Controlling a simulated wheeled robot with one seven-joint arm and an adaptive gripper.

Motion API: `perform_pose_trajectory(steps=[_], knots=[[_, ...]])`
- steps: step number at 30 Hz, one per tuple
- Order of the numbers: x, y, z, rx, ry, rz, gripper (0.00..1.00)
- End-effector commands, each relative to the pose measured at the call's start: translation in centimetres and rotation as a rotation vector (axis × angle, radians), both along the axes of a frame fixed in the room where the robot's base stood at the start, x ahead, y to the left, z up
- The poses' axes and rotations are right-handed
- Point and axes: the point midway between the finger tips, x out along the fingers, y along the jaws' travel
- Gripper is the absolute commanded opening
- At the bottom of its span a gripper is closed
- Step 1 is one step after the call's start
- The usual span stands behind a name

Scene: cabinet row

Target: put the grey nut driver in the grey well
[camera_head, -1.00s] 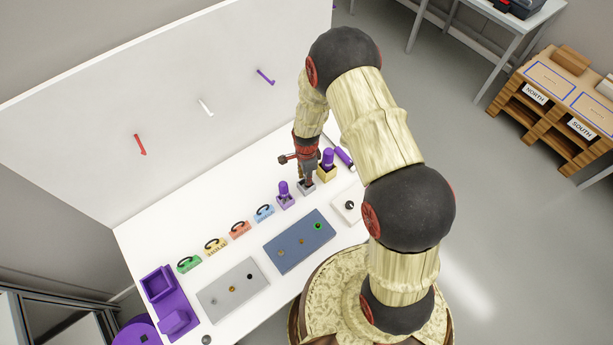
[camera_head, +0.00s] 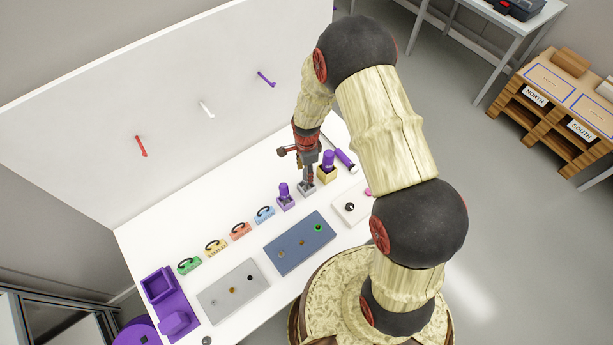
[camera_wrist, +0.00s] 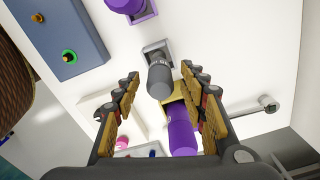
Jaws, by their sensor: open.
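The grey nut driver (camera_wrist: 160,80) shows in the wrist view as a dark grey handle pointing toward the camera. Its far end meets the grey well (camera_wrist: 152,48), and it appears to stand in it. The small square well (camera_head: 306,189) also shows in the head view, just below my gripper (camera_head: 309,177). In the wrist view my gripper (camera_wrist: 163,82) is open, with one finger on each side of the grey handle and visible gaps to both. How deep the driver sits is hidden.
A purple driver (camera_head: 328,160) in a yellow well (camera_head: 327,174) stands close to the right. Another purple piece stands in a purple well (camera_head: 285,202) to the left. A purple-handled tool (camera_head: 345,158) lies behind. A blue-grey board (camera_head: 299,243) lies in front.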

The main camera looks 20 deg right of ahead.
Motion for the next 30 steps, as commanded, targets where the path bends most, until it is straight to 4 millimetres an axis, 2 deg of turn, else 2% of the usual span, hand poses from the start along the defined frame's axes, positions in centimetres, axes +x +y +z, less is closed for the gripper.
perform_pose_trajectory(steps=[1, 6, 14, 17, 20, 23, 24, 30], knots=[[0.0, 0.0, 1.3, 0.000, -0.003, 0.000, 0.42], [0.0, 0.0, 4.3, 0.000, -0.002, 0.000, 0.42], [0.0, 0.0, 6.9, 0.000, -0.003, 0.007, 0.42], [0.2, 0.0, 9.2, -0.001, -0.023, 0.057, 0.42], [0.2, 0.0, 13.6, -0.005, -0.063, 0.170, 0.42], [-0.6, 0.0, 19.4, -0.019, -0.117, 0.331, 0.42], [-1.2, 0.0, 21.8, -0.028, -0.138, 0.400, 0.42], [-5.8, 0.0, 31.6, -0.092, -0.235, 0.741, 0.42]])
